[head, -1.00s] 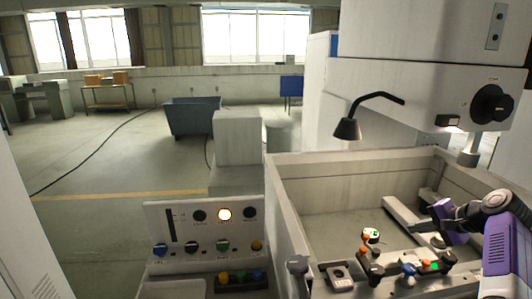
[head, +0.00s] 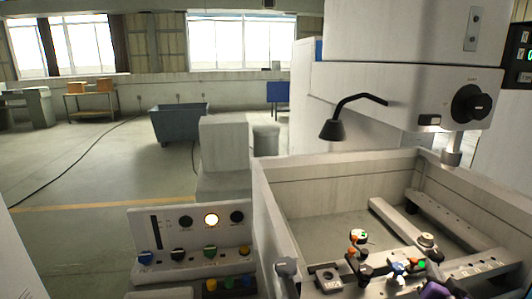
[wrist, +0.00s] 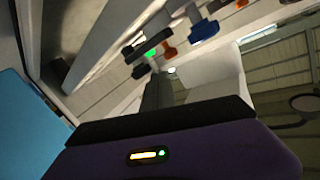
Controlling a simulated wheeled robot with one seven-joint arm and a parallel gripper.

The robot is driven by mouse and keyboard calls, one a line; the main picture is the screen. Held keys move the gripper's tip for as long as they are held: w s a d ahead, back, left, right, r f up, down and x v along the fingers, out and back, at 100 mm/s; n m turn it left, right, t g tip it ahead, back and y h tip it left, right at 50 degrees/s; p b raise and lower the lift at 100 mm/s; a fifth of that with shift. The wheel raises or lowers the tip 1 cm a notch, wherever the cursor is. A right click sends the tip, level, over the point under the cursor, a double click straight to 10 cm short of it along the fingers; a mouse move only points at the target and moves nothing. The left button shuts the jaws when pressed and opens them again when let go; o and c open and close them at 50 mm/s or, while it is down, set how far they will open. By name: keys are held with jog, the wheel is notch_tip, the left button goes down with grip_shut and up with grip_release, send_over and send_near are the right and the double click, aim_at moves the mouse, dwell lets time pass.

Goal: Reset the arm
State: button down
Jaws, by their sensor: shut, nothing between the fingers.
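My gripper (wrist: 157,88) shows in the wrist view as dark, closed fingers reaching up from the purple wrist housing (wrist: 190,150). Nothing is between the fingers. In the head view only a purple and black bit of my arm (head: 435,291) shows at the bottom edge, right of centre; the fingers cannot be made out there. The wrist view is tilted, with small coloured fittings (wrist: 203,28) and a green light (wrist: 151,53) beyond the fingers.
The open machine tank (head: 262,215) with rails (head: 405,220) and several small coloured fittings (head: 398,268) lies close ahead. A black lamp (head: 332,130) and the machine head (head: 400,90) overhang it.

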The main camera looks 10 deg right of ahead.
jog(key=s+a+f+n+y+b, duration=0.1)
jog(key=s+a+n+y, duration=0.1)
jog(key=s+a, duration=0.8)
jog(key=s+a+f+n+y+b, duration=0.1)
jog(key=s+a+n, duration=0.3)
jog(key=s+a, duration=0.6)
jog(key=s+a+f+n+y+b, duration=0.1)
jog(key=s+a+y, duration=0.3)
jog(key=s+a, duration=0.6)
jog(key=s+f+n, duration=0.1)
jog(key=s, duration=1.2)
jog(key=shift+a+n, duration=0.2)
jog(key=shift+n, duration=0.2)
